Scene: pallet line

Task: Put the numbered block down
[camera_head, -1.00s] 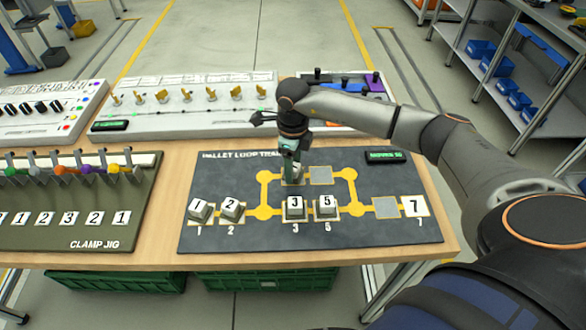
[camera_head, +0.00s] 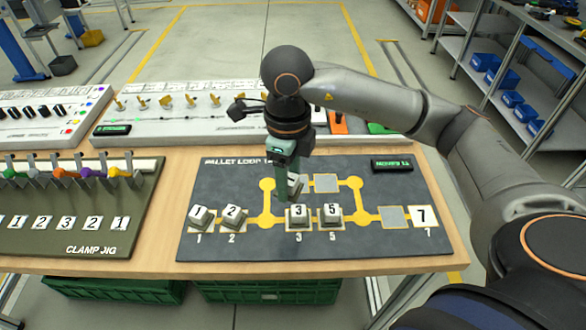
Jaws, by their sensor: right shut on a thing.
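My right gripper (camera_head: 290,178) is shut on a pale numbered block (camera_head: 295,185) over the dark pallet loop board (camera_head: 210,245). The held block is between the upper-left yellow node and the upper grey pad (camera_head: 326,183). The fingers partly hide it, so I cannot read its number or tell whether it touches the board. Blocks 1 (camera_head: 199,213), 2 (camera_head: 232,213), 3 (camera_head: 297,212) and 5 (camera_head: 331,211) sit in the lower row. A white square marked 7 (camera_head: 423,216) is at the right end. My left gripper is not in view.
The grey pad (camera_head: 391,216) left of the 7 is bare. A small dark display (camera_head: 392,164) is at the board's upper right. The clamp jig (camera_head: 70,235) is on the left, and a white panel with yellow levers (camera_head: 180,118) stands behind.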

